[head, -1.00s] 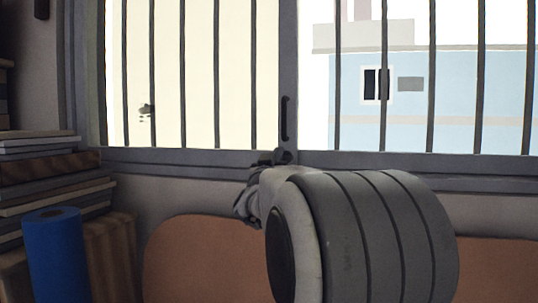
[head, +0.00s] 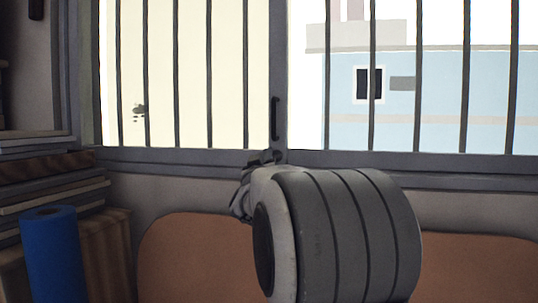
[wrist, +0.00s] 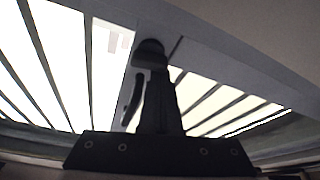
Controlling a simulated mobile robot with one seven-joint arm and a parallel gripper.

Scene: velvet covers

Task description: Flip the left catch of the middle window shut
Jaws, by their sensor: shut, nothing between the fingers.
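The barred window has a grey centre post with a dark upright pull handle (head: 275,118), which also shows in the wrist view (wrist: 133,98). A small dark rounded piece (head: 280,156) sits at the foot of the post on the lower rail; it may be the catch, but I cannot tell its position. My gripper (head: 262,158) is at the lower rail, just left of that piece. In the wrist view my gripper (wrist: 152,60) is dark, shut and empty, against the post. The tips blend with the dark fitting there, so I cannot tell whether they touch. My wrist hides the area below.
The lower window rail (head: 180,157) runs across, with upright bars (head: 372,90) behind it. A brown rounded panel (head: 190,255) stands below the window. At left are stacked books (head: 50,190) and a blue roll (head: 55,255). A pale blue building is outside.

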